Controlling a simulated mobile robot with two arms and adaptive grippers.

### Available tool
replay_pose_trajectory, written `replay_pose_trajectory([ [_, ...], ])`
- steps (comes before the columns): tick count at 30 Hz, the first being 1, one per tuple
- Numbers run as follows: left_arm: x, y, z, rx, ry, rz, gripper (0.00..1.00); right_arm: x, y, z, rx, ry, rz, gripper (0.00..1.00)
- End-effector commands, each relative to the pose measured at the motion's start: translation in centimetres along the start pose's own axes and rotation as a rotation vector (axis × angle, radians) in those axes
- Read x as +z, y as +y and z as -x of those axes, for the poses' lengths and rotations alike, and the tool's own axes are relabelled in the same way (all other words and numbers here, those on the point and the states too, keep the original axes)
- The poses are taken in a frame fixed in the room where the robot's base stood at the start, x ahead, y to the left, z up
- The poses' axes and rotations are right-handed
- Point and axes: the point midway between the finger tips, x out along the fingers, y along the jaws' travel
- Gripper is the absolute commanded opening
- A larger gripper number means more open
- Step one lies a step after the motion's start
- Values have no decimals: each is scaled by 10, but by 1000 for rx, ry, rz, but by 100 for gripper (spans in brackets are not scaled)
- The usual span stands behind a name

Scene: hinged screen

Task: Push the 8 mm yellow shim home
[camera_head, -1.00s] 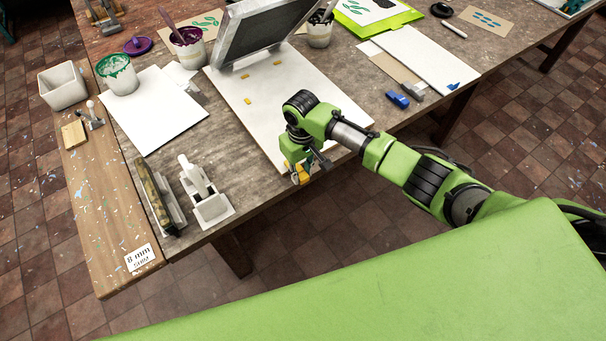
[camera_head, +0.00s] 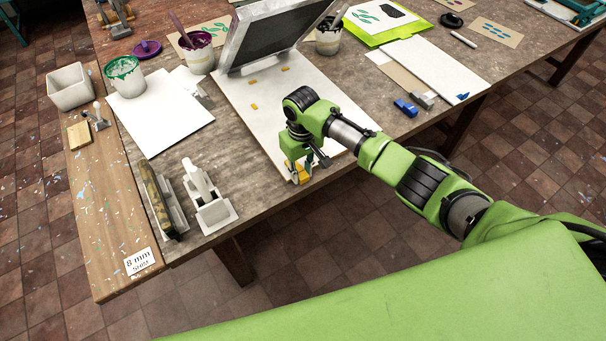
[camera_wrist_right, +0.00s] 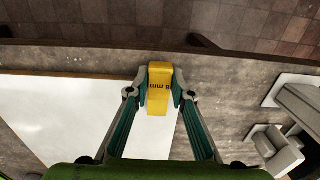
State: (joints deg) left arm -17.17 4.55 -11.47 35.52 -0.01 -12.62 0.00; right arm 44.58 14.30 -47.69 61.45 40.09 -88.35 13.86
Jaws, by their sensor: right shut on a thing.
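The yellow shim (camera_head: 305,174), marked "8 mm", is held by my right gripper (camera_head: 300,172) at the near edge of the white baseboard (camera_head: 235,92). In the right wrist view the shim (camera_wrist_right: 160,88) sits between the two fingertips of the right gripper (camera_wrist_right: 160,95), its lettering facing the camera. It overlaps the board's near corner; I cannot tell whether it touches the board. The hinged screen (camera_head: 268,42) is tilted up at the board's far end. Two small yellow pieces (camera_head: 254,106) lie on the board. My left gripper is not in view.
A white handled tool (camera_head: 205,200) and a squeegee-like tool (camera_head: 160,198) stand left of the board. A wooden plank with an "8 mm SHIM" label (camera_head: 138,260) runs along the left. Paint pots (camera_head: 123,77) stand behind. A blue clip (camera_head: 405,108) lies right.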

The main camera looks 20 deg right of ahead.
Motion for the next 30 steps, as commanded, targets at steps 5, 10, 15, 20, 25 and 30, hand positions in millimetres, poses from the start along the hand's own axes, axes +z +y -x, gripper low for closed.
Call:
replay_pose_trajectory([
  [5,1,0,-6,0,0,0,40,-7,-1,-1,-1,2,0,0],
  [10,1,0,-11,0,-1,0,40,-12,0,-1,0,2,-1,0],
  [15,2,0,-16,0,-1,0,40,-17,0,-1,0,2,-1,0],
  [20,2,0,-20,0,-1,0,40,-21,-1,-1,-1,2,1,0],
  [25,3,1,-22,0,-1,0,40,-24,0,0,0,2,1,0],
  [30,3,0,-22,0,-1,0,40,-24,0,1,0,2,0,0],
])
